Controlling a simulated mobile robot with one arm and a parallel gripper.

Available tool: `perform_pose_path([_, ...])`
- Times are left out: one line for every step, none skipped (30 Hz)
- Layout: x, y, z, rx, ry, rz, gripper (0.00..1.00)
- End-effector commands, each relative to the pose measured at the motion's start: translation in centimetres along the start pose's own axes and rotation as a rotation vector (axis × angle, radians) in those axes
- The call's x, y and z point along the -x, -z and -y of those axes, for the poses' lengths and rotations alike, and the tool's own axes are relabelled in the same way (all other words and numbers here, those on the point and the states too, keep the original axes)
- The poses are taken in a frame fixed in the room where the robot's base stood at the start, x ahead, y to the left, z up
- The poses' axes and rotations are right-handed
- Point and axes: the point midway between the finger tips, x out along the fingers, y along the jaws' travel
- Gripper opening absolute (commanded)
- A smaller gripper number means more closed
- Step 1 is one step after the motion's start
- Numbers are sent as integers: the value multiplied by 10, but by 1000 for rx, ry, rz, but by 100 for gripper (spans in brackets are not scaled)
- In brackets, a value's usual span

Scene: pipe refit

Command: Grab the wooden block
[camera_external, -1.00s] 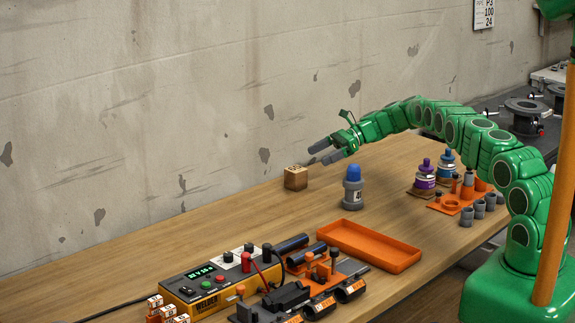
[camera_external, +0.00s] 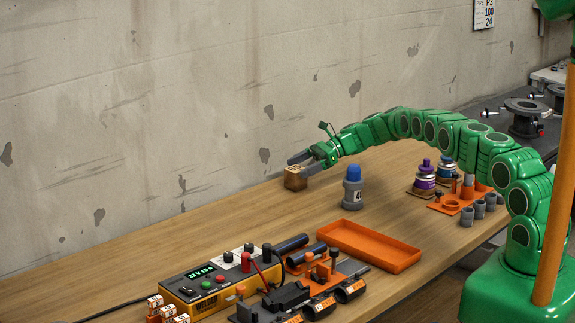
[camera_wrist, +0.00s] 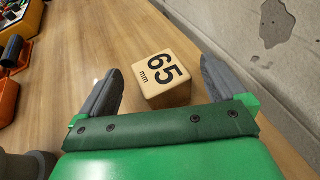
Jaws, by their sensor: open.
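The wooden block (camera_external: 294,182) is a small light cube on the bench near the wall. In the wrist view the block (camera_wrist: 163,76) shows "65 mm" on its top face. My gripper (camera_external: 299,166) is at the block in the external view, its grey fingers reaching over and beside it. In the wrist view my gripper (camera_wrist: 160,85) is open, with one finger left and one right of the block. Gaps show between the block and both fingers. The block rests on the wood, and its lower near part is close to the green palm edge.
A grey bottle with a blue cap (camera_external: 352,188) stands right of the block. An orange tray (camera_external: 368,246) and a yellow power supply (camera_external: 208,285) lie nearer. The wall (camera_external: 150,100) is close behind the block. The bench left of the block is clear.

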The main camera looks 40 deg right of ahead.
Motion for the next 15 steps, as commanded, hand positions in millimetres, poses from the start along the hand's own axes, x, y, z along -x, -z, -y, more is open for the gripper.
perform_pose_path([0, 0, 0, 0, 0, 0, 98])
perform_pose_path([0, 0, 0, 0, 0, 0, 98])
perform_pose_path([0, 0, 0, 0, 0, 0, 98])
perform_pose_path([0, 0, 0, 0, 0, 0, 98])
perform_pose_path([0, 0, 0, 0, 0, 0, 95])
perform_pose_path([0, 0, 0, 0, 0, 0, 89])
perform_pose_path([0, 0, 0, 0, 0, 0, 84])
perform_pose_path([0, 0, 0, 0, 0, 0, 80])
perform_pose_path([0, 0, 0, 0, 0, 0, 74])
perform_pose_path([0, 0, 0, 0, 0, 0, 69])
perform_pose_path([0, 0, 0, 0, 0, 0, 64])
perform_pose_path([0, 0, 0, 0, 0, 0, 58])
perform_pose_path([0, 0, 0, 0, 0, 0, 54])
perform_pose_path([0, 0, 0, 0, 0, 0, 49])
perform_pose_path([0, 0, 0, 0, 0, 0, 43])
